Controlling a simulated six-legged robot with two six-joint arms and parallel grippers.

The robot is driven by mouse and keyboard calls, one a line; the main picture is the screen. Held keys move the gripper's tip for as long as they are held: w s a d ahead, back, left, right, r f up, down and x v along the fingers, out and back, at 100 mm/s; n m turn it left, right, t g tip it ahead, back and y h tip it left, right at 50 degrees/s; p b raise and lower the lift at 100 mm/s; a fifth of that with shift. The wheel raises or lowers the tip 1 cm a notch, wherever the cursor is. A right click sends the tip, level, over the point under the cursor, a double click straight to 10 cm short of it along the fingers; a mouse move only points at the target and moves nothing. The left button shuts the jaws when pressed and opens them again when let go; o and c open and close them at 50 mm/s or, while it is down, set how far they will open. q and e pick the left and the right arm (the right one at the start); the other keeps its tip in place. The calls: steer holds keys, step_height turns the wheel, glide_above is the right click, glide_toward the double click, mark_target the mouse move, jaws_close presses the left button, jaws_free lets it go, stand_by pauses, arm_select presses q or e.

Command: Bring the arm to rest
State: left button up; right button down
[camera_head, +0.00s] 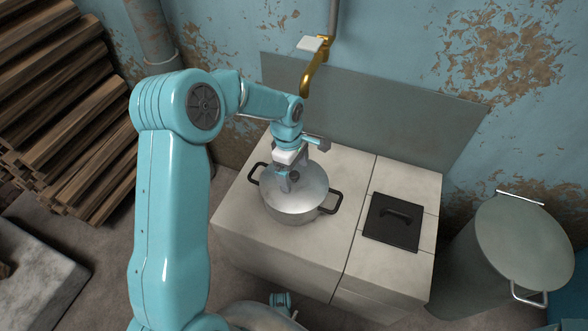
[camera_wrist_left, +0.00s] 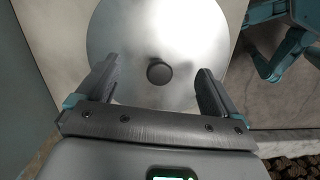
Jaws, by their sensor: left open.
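My left arm comes in from the left in the head view. Its gripper (camera_head: 290,180) is over the lid of a metal pot (camera_head: 296,208) on the pale counter. In the left wrist view the gripper (camera_wrist_left: 158,88) is open, with its two fingers apart on either side of the round dark lid knob (camera_wrist_left: 159,73). The shiny lid (camera_wrist_left: 165,35) lies flat on the pot. I cannot tell whether the fingers touch the lid. My right gripper is not clearly in view.
The counter (camera_head: 250,235) has a black hatch with a handle (camera_head: 392,221) to the right of the pot. A brass tap (camera_head: 314,68) hangs behind. A large lidded metal bin (camera_head: 500,260) stands at the right, and stacked wood (camera_head: 60,110) at the left.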

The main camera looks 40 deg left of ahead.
arm_select(q)
steer(key=shift+r+p, duration=1.35)
steer(key=shift+r, duration=0.6)
steer(key=shift+s, duration=0.1)
